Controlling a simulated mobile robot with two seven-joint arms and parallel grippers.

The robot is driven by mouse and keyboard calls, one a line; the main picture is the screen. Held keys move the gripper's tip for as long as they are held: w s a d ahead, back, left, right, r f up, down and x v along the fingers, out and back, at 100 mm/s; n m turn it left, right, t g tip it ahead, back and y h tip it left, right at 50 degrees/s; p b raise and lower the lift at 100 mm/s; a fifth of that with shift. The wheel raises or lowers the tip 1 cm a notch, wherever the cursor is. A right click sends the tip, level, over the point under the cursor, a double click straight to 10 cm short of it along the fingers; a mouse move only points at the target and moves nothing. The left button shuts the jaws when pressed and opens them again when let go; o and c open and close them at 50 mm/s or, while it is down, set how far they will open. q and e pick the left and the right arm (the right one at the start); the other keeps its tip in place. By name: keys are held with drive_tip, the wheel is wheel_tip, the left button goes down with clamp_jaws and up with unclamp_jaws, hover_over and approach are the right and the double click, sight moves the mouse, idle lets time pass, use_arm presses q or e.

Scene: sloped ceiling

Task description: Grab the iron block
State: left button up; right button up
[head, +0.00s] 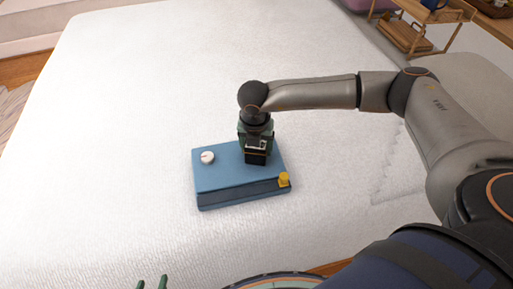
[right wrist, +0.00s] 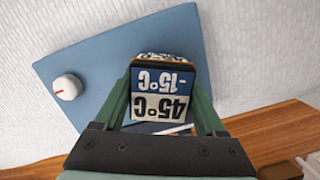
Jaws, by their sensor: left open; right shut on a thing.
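My right gripper (head: 256,150) points down over a blue flat box on the white bed. It is shut on the iron block (right wrist: 163,88), a small block whose face reads "45°C" and "-15°C" in the right wrist view. The block lies between the green fingers of the right gripper (right wrist: 165,105). In the head view the block (head: 256,158) looks dark, partly hidden by the gripper. I cannot tell whether it touches the box top. My left gripper (head: 153,283) is open, with only its green fingertips showing at the bottom edge.
The blue box (head: 225,175) has a white knob (head: 207,157) at its left and a yellow piece (head: 284,180) at its front right corner. The knob also shows in the right wrist view (right wrist: 67,87). The white bed (head: 130,120) is clear around the box. A wooden rack (head: 408,35) stands at the back right.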

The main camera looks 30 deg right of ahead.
clamp_jaws()
drive_tip(key=shift+w+r, duration=0.1)
drive_tip(key=shift+r, duration=0.1)
idle(0.5)
